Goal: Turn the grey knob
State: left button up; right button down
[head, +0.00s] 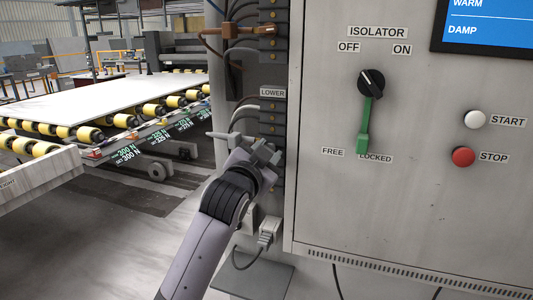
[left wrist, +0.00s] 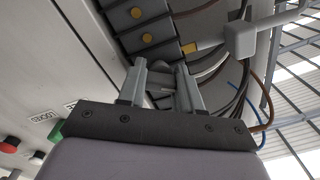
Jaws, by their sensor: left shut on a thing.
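My left gripper (head: 256,152) is at the dark strip of sockets on the left side of the cabinet, below the LOWER label. In the left wrist view, its two pale fingers (left wrist: 162,72) are shut on a small grey piece (left wrist: 161,80), which I take to be the grey knob. The fingers hide much of it, and its turn angle cannot be told. In the head view the gripper covers it. My right gripper is not in view.
The cabinet front (head: 400,210) holds a black isolator switch (head: 371,83) with a green lever (head: 364,135), a white START button (head: 475,119) and a red STOP button (head: 463,157). Cables and a grey plug (head: 268,232) are close around the gripper. A roller conveyor (head: 95,135) stands at left.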

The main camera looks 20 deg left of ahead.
pick_arm(q)
jog(key=shift+f+n, duration=0.1)
jog(key=shift+n, duration=0.9)
jog(key=o, duration=0.8)
jog(key=shift+f, duration=0.1)
jog(key=shift+c, duration=0.2)
jog(key=shift+s, duration=0.1)
jog(key=s+b, duration=0.1)
jog(key=s, duration=0.6)
jog(key=shift+a, duration=0.15)
